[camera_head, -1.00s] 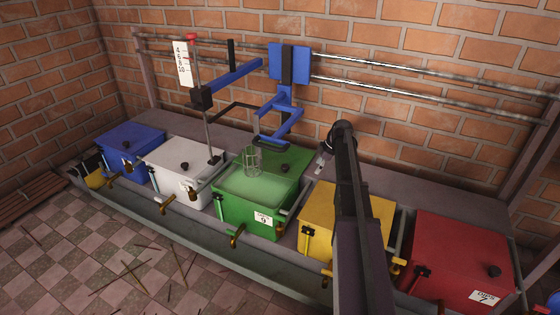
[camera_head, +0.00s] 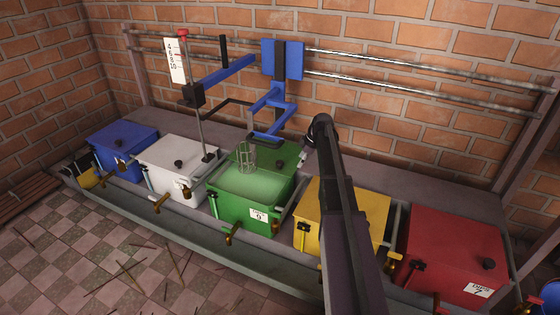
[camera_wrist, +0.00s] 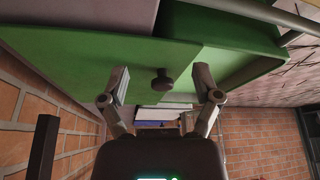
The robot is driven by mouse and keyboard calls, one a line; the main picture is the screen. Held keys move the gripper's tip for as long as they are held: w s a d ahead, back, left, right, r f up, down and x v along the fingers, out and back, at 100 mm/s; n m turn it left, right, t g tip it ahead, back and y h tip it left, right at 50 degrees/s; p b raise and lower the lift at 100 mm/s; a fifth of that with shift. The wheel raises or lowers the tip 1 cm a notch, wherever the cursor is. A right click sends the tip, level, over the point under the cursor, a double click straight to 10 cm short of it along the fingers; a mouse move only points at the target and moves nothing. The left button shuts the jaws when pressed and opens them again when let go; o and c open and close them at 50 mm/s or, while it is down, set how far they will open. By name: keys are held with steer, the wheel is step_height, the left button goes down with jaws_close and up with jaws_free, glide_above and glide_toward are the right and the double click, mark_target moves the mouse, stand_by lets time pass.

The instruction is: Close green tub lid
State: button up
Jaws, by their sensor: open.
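The green tub (camera_head: 240,211) stands in the row, labelled 9. My gripper (camera_wrist: 162,86) is open, with one finger on each side of the knob and visible gaps between. In the head view my gripper (camera_head: 304,158) is at the lid's right back edge, small and partly hidden by my arm.
A blue arm fixture (camera_head: 275,105) on wall rails overhangs the tub's back. White (camera_head: 165,158) and yellow (camera_head: 320,205) tubs flank the green one. A brick wall is close behind.

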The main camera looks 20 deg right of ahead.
mark_target(280, 162)
steer(key=w+a, duration=0.1)
steer(key=a, duration=0.1)
steer(key=w+a, duration=0.1)
steer(key=a, duration=0.1)
steer(key=w+a, duration=0.2)
steer(key=shift+a, duration=0.35)
steer(key=shift+f+b, duration=0.55)
jaws_close()
steer(key=shift+s+a, duration=0.1)
steer(key=shift+a, duration=0.05)
